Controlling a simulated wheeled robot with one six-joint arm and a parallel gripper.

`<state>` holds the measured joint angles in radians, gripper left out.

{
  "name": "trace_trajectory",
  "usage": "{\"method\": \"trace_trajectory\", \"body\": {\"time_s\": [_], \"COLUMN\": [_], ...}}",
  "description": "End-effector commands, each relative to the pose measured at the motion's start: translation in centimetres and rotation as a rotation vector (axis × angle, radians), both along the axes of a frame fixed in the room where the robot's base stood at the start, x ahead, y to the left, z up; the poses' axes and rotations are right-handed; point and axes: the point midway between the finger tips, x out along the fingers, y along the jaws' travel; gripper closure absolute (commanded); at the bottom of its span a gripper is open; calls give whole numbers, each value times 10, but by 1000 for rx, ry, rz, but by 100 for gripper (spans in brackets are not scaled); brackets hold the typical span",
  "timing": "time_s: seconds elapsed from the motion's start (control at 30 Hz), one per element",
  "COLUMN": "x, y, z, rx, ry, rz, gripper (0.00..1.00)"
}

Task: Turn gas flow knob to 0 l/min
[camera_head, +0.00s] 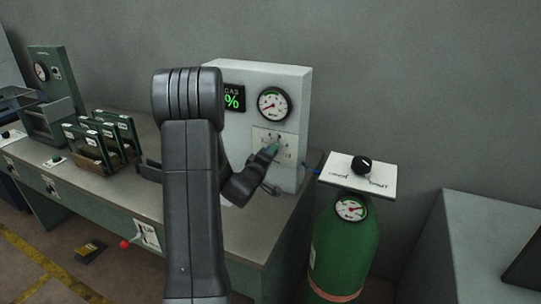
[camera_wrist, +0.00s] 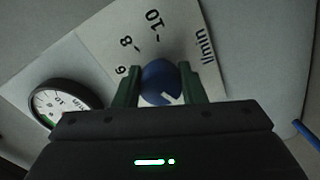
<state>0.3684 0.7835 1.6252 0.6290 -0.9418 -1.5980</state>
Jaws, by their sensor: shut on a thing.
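The gas flow knob is a round blue knob (camera_wrist: 161,80) on a white scale plate (camera_wrist: 120,25) marked 6, 8, 10 and l/min in the wrist view. My gripper (camera_wrist: 160,84) is shut on it, with a green finger on each side. A white mark shows on the knob's lower part; the rest of the scale is hidden behind my gripper. In the head view my gripper (camera_head: 271,149) reaches the scale plate (camera_head: 287,138) on the front of the white panel box (camera_head: 291,80); the knob itself is hidden there.
A round gauge (camera_head: 274,104) sits above the scale plate, beside a green display (camera_head: 234,98). To the right, a green gas cylinder (camera_head: 345,245) stands below a white plate with a black knob (camera_head: 361,165). Racks of green boards (camera_head: 105,137) stand left on the bench.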

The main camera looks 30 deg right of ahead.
Motion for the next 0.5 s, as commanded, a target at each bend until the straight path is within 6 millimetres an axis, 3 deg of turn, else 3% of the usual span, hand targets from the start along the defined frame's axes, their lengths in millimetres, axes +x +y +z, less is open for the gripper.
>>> {"method": "trace_trajectory", "body": {"time_s": [0.1,0.13,0.23,0.5], "x": [0,0,0,0], "y": [0,0,0,1], "z": [0,0,0,0], "rx": [-2,-2,-1,0], "ry": [1,1,1,0], "rz": [2,2,1,1], "gripper": [86,59,41,41]}}
